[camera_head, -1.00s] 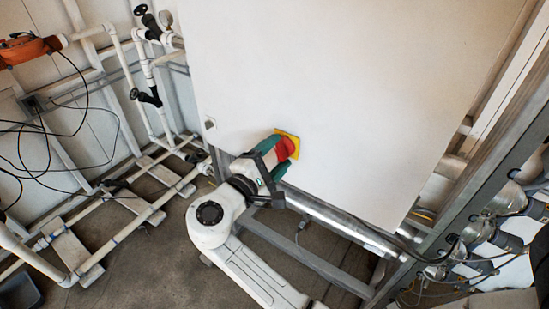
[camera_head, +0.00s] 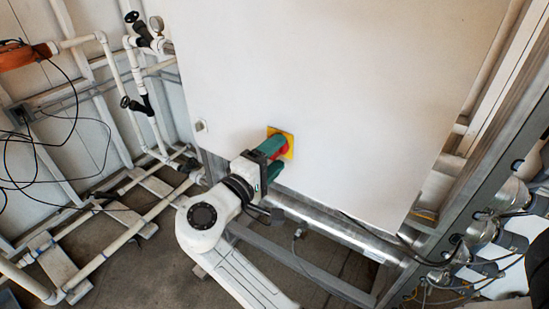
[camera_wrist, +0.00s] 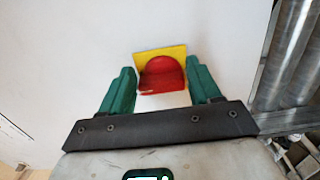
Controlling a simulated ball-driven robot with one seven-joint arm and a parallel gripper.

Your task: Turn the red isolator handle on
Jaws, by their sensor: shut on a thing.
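The red isolator handle (camera_head: 282,151) sits on a square yellow plate (camera_head: 289,142) on the front of a large white cabinet. In the wrist view the red handle (camera_wrist: 162,76) lies between my two green fingers, with the yellow plate (camera_wrist: 176,51) behind it. My gripper (camera_head: 276,157) is at the cabinet front and shut on the handle, one finger on each side. It also shows in the wrist view (camera_wrist: 160,84). The fingers partly hide the handle in the head view, and its exact angle is hard to tell.
The white cabinet panel (camera_head: 340,80) is flat and clear around the switch. Metal pipes and a frame (camera_head: 320,229) run below it. White pipework with valves (camera_head: 140,95) stands at the left. Metal fittings and cables (camera_head: 480,235) are at the lower right.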

